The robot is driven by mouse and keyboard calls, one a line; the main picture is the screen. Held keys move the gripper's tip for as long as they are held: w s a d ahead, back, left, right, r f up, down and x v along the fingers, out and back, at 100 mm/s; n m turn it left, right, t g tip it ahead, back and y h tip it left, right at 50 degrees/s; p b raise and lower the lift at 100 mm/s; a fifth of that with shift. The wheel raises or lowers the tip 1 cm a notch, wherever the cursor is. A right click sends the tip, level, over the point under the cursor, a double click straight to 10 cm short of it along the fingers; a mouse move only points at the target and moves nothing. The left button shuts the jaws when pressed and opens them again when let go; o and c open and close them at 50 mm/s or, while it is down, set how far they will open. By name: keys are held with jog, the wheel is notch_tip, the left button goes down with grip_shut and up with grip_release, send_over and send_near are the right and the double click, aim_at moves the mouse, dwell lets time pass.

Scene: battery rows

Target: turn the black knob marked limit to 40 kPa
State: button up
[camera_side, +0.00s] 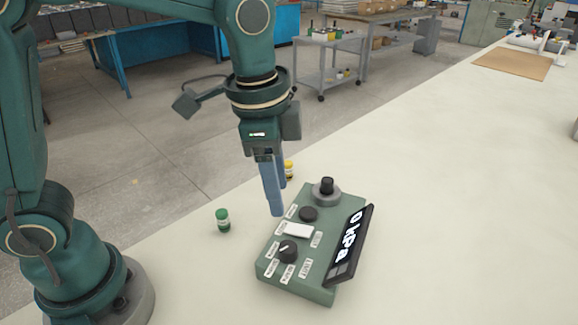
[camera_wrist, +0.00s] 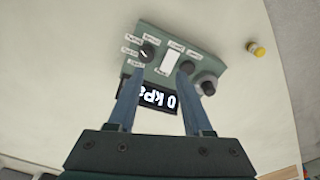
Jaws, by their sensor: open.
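A green control box (camera_side: 268,266) lies on the pale table with a tilted black display (camera_side: 348,245) reading 0 kPa. It carries a black knob with a white pointer (camera_side: 288,250), a plain black knob (camera_side: 308,214) and a black knob on a grey round base (camera_side: 326,187). A white rectangular piece (camera_side: 298,231) sits between the first two. My gripper (camera_side: 276,212) hangs over the box's far left edge. In the wrist view its blue fingers (camera_wrist: 158,76) are apart, with nothing between them.
A small green-capped bottle (camera_side: 222,220) stands left of the box. A yellow-capped bottle (camera_side: 289,168) stands behind my gripper; it also shows in the wrist view (camera_wrist: 256,49). The table right of the box is clear up to a brown board (camera_side: 515,63) far back.

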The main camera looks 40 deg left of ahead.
aim_at(288, 246)
jog(key=shift+m+g, duration=0.4)
jog(key=shift+g, duration=0.3)
jog(key=d+f, duration=0.1)
jog(key=f, duration=0.1)
jog(key=d+f, duration=0.1)
jog(key=f, duration=0.1)
jog(key=shift+d, duration=0.1)
jog(key=shift+s+f, duration=0.1)
jog(key=shift+f, duration=2.5)
grip_shut()
